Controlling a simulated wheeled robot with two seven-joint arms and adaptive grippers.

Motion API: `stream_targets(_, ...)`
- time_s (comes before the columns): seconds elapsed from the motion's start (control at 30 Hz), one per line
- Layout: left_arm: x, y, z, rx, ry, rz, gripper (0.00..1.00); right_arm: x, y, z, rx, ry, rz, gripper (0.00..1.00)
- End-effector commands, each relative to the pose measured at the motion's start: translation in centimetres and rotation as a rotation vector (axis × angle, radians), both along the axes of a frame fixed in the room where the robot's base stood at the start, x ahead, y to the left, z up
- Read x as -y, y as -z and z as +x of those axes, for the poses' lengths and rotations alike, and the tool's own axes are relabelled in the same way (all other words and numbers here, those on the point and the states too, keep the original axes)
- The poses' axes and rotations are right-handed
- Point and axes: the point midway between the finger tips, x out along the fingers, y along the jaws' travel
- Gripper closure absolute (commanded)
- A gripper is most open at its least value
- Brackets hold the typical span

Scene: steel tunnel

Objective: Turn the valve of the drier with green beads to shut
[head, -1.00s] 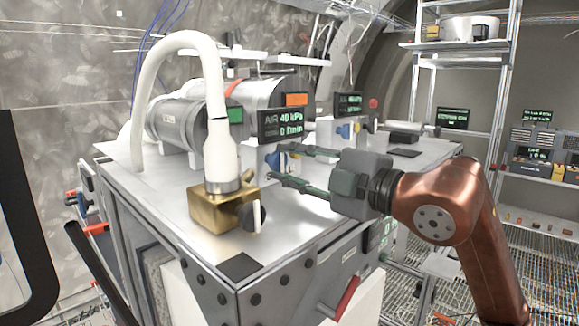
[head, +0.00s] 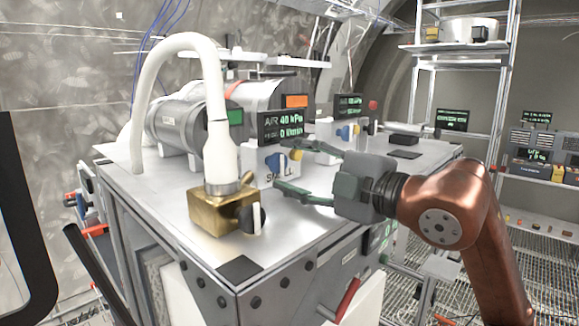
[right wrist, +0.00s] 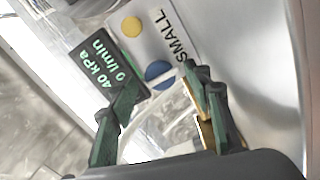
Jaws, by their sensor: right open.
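A grey cylinder with a green patch (head: 236,116) lies behind the white hose; I cannot make out beads. Another cylinder behind it has an orange patch (head: 297,100). A white box marked SMALL (head: 264,163) carries a blue knob (head: 279,161) and a yellow knob (head: 296,154). My right gripper (head: 297,166) is open and empty, just right of this box. In the right wrist view, the blue knob (right wrist: 158,72) shows near and between the open fingertips (right wrist: 163,88); contact is not visible. My left gripper is not in view.
A display (head: 282,124) reads 40 kPa, 0 l/min. A second box with a blue knob (head: 343,132) stands behind.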

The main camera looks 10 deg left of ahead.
Motion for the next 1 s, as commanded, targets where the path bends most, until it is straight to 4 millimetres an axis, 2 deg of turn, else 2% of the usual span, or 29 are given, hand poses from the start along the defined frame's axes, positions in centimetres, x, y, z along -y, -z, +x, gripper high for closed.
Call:
stream_targets(0.5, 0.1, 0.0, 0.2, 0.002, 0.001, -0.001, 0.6, 8.1, 0.0, -5.2, 0.001, 0.003, 0.0, 0.55)
stream_targets(0.7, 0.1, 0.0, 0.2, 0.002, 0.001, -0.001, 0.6, 9.3, 0.1, -6.1, 0.0, 0.001, 0.0, 0.55)
stream_targets(1.0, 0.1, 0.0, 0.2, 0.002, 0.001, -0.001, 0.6, 9.4, 0.0, -6.2, -0.002, 0.001, 0.0, 0.55)
